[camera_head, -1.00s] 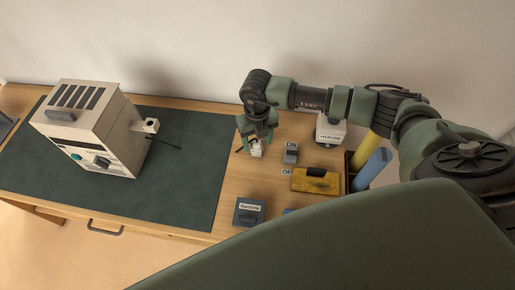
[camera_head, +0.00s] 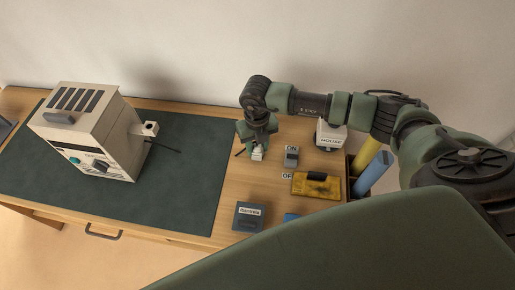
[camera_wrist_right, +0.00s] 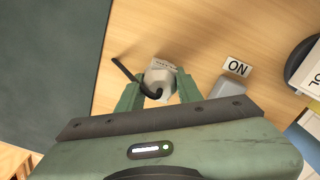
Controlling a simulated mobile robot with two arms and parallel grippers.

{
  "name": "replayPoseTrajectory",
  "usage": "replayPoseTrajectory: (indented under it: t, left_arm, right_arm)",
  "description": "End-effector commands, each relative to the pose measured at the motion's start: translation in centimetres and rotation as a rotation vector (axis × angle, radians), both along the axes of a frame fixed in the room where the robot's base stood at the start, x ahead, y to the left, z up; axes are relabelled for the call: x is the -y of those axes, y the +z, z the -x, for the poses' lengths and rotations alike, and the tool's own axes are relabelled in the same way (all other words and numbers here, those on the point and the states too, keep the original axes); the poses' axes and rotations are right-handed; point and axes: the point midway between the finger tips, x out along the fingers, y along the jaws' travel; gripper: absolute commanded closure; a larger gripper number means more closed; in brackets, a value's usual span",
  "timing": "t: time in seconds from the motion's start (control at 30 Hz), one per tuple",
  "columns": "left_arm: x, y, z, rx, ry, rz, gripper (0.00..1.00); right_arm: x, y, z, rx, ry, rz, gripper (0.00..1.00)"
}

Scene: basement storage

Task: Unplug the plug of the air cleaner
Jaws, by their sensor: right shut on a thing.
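The beige air cleaner (camera_head: 90,130) stands on the dark green mat at the left of the bench. A small white socket-like block (camera_head: 150,129) with a short black cord is at its right side. My right gripper (camera_head: 257,146) points down at the bench right of the mat. It is shut on a small whitish plug (camera_wrist_right: 160,82), which also shows in the head view (camera_head: 257,155). A short black cord curves from the plug to the left. Small lettering beside the plug is unreadable. I cannot tell whether the plug is still seated. My left gripper is out of view.
A grey switch (camera_head: 291,160) between ON and OFF labels stands just right of the gripper.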

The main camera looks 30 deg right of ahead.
Motion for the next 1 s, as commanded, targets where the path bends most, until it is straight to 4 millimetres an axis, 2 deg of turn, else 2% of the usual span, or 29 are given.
replayPoseTrajectory:
  t: [0.77, 1.0]
  left_arm:
    - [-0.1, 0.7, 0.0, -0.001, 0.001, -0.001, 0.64]
    - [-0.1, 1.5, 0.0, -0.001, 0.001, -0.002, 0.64]
  right_arm:
    - [0.0, 1.1, 0.0, 0.001, 0.0, 0.0, 1.0]
    - [0.0, 2.1, 0.0, 0.001, 0.0, -0.001, 1.0]
